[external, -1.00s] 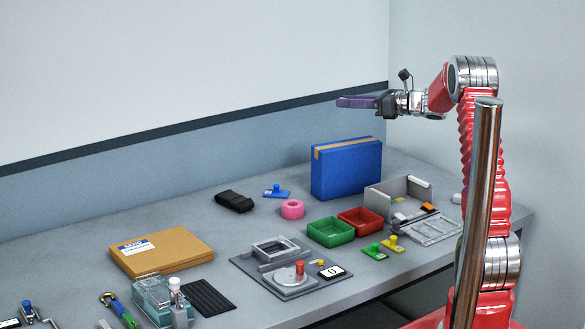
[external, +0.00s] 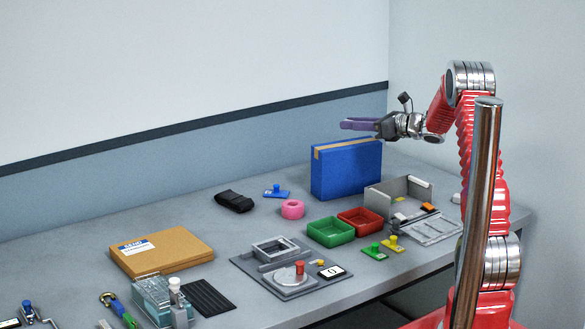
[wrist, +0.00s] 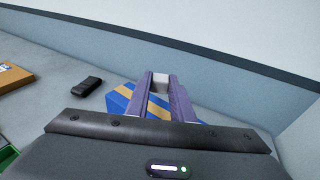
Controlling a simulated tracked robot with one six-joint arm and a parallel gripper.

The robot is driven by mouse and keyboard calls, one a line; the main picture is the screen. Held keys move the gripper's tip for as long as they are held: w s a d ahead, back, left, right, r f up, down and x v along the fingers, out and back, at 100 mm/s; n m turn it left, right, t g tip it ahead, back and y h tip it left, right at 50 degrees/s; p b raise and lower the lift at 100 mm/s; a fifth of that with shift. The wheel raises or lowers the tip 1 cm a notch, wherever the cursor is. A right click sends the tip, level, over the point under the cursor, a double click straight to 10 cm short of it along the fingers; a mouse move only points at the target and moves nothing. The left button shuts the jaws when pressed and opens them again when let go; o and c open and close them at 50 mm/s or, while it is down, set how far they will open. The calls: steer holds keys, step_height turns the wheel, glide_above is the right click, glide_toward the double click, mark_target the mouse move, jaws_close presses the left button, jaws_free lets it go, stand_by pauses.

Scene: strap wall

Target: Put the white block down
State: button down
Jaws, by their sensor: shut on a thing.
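The white block (wrist: 160,82) shows in the wrist view as a small pale piece between the tips of my purple fingers. My gripper (wrist: 161,86) is shut on it. In the external view my gripper (external: 346,124) points left, held in the air just above the top of the blue box. The block cannot be made out there, as the fingers hide it.
The blue box (external: 346,172) with a tan strip stands upright below my gripper. Around it are a black strap roll (external: 234,201), a pink ring (external: 292,209), a green bin (external: 330,232), a red bin (external: 361,222) and a grey open fixture (external: 405,195). Bare table lies left of the roll.

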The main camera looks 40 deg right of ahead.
mark_target(353, 145)
steer(key=shift+f, duration=0.4)
steer(key=shift+f, duration=1.85)
steer(key=shift+f, duration=0.15)
steer(key=c, duration=1.5)
jaws_free()
steer(key=shift+c, duration=0.2)
